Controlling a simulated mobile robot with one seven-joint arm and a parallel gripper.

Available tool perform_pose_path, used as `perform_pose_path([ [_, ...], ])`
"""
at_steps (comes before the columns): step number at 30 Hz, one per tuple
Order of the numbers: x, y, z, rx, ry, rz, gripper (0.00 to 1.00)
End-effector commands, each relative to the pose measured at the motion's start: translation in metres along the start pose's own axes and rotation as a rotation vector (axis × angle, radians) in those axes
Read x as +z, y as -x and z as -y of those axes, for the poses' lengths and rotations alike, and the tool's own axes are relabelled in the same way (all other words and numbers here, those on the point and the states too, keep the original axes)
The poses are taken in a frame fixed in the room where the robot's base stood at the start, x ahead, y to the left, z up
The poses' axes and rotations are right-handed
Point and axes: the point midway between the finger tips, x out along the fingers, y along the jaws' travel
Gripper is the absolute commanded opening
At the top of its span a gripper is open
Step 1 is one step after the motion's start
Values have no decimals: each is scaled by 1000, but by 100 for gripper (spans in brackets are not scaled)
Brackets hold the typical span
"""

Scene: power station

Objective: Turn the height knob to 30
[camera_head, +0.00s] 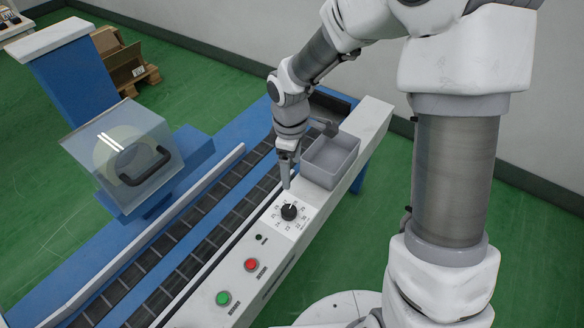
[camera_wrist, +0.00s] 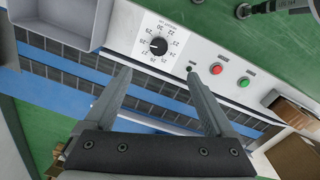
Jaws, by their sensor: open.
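The height knob (camera_head: 289,211) is a black dial on a white scale plate (camera_head: 303,217) with printed numbers, on the pale control panel beside the conveyor. In the wrist view the knob (camera_wrist: 158,46) lies beyond and between my fingertips, toward the left one. Its pointer setting is too small to read surely. My gripper (camera_head: 287,184) is above the panel, just behind the knob in the head view. In the wrist view my gripper (camera_wrist: 160,72) has its two fingers spread apart, with nothing between them. It appears apart from the knob.
A grey bin (camera_head: 331,160) stands on the panel close to my gripper. A red button (camera_head: 251,265), a green button (camera_head: 223,298) and a small dark one (camera_head: 258,237) sit nearer the front. A clear guard with a handle (camera_head: 145,165) stands across the conveyor (camera_head: 190,266).

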Motion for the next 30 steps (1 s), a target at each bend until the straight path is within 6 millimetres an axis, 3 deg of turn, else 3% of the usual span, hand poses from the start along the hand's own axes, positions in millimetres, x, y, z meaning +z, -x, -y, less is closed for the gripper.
perform_pose_path([
  [1, -4, -13, 1, -15, 24, -2, 89],
  [11, -11, -45, 4, -33, 65, -7, 89],
  [30, -12, -177, 7, -31, 63, -7, 89],
])
